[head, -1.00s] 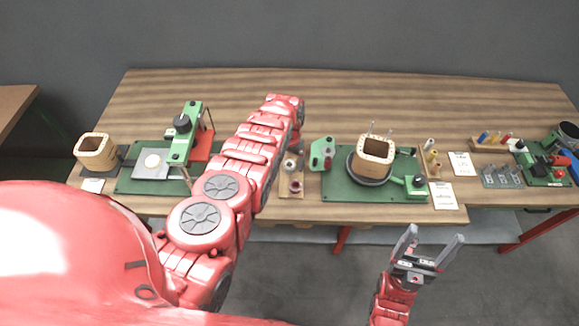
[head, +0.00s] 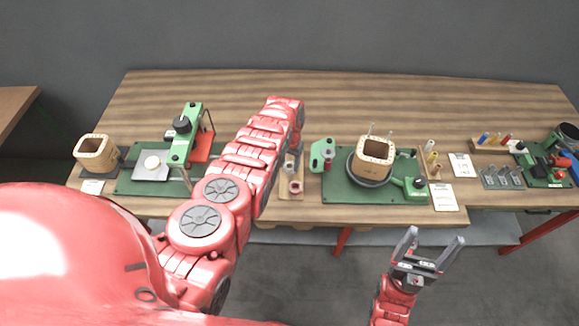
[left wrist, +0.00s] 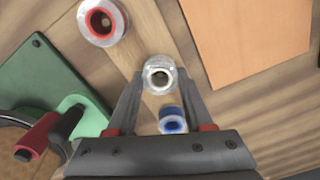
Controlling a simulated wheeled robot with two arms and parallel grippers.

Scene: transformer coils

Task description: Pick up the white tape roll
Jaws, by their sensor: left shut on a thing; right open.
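The white tape roll (left wrist: 160,75) has a clear-white outer ring and a pale core with a dark hole. In the left wrist view it sits between the fingertips of my left gripper (left wrist: 158,78), which is shut on it. I cannot tell whether it is clear of the wooden board below. In the head view my left arm largely hides that gripper. My right gripper (head: 433,252) is open and empty, in front of the table's front edge.
A red-cored roll (left wrist: 102,20) and a blue-cored roll (left wrist: 172,119) lie close by. A green fixture (left wrist: 50,75) with a red-handled part stands left in the wrist view. A green board (head: 335,190) carries a wooden coil form (head: 373,158). The table's back strip is clear.

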